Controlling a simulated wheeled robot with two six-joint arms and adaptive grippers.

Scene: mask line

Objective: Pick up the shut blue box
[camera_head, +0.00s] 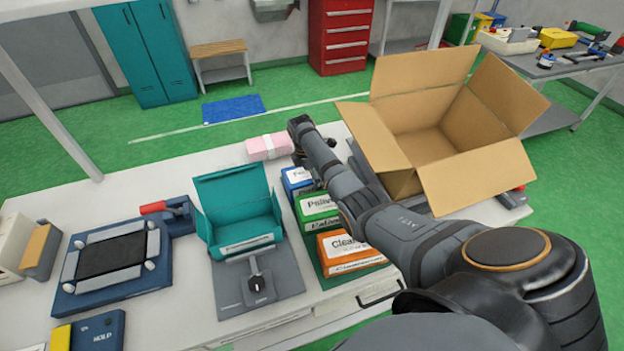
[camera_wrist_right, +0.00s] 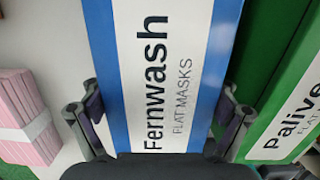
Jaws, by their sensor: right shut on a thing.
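The blue box (camera_head: 293,181) stands at the far end of the row of boxes on the white table, its far part hidden by my right arm. In the right wrist view the blue box (camera_wrist_right: 190,30) shows a white label reading "Fernwash FLAT MASKS" between blue edges, and its top looks shut. My right gripper (camera_wrist_right: 160,104) has one finger on each side of it and is shut on it. I cannot tell whether the box is lifted clear of the table. My left gripper is not in view.
A green box (camera_head: 318,209) and an orange box (camera_head: 345,251) stand nearer in the row. A pink banded stack (camera_head: 268,146) lies left of the blue box. A large open cardboard box (camera_head: 470,185) stands to the right. A teal box form (camera_head: 232,190) stands left of the row.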

